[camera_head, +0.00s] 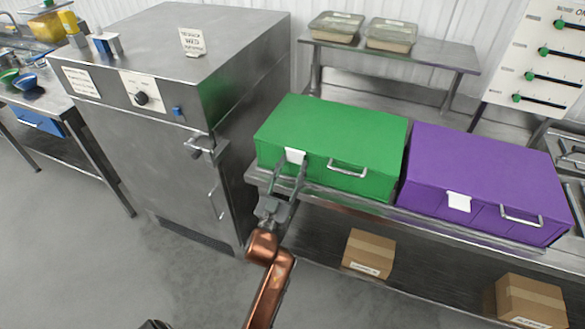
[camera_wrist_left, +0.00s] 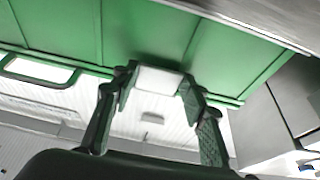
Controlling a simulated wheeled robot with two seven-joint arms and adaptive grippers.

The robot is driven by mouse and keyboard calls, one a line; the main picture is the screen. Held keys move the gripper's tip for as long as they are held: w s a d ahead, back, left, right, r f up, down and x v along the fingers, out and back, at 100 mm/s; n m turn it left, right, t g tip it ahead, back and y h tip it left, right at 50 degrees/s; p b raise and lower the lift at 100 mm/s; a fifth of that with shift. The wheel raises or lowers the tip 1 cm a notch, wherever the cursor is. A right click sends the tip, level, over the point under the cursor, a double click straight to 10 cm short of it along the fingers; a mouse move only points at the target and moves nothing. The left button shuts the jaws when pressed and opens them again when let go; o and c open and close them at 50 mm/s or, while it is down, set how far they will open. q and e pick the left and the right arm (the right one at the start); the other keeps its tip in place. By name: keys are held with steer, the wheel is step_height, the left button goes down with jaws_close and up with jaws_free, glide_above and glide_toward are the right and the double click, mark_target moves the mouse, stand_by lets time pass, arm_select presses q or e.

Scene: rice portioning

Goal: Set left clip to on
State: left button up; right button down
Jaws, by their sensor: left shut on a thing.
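The green box (camera_head: 335,135) stands closed on the metal table, with a white clip (camera_head: 295,155) on the left of its front face. The clip also shows in the left wrist view (camera_wrist_left: 158,80), between the two fingers. My left gripper (camera_head: 289,170) is at the clip and shut on it, with a finger on either side. The purple box (camera_head: 480,175) stands to the right of the green one, with its own white clip (camera_head: 458,202). My right gripper is not in view.
A metal cabinet (camera_head: 150,165) stands close to the left of the green box. Both boxes have a metal front handle; the green one's handle (camera_head: 347,170) is right of the clip. Cardboard boxes (camera_head: 368,253) sit on the shelf below. Lidded trays (camera_head: 337,27) stand behind.

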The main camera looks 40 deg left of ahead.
arm_select(q)
steer(key=o, duration=1.1)
steer(key=shift+o, duration=0.3)
step_height(320, 180, up, 10)
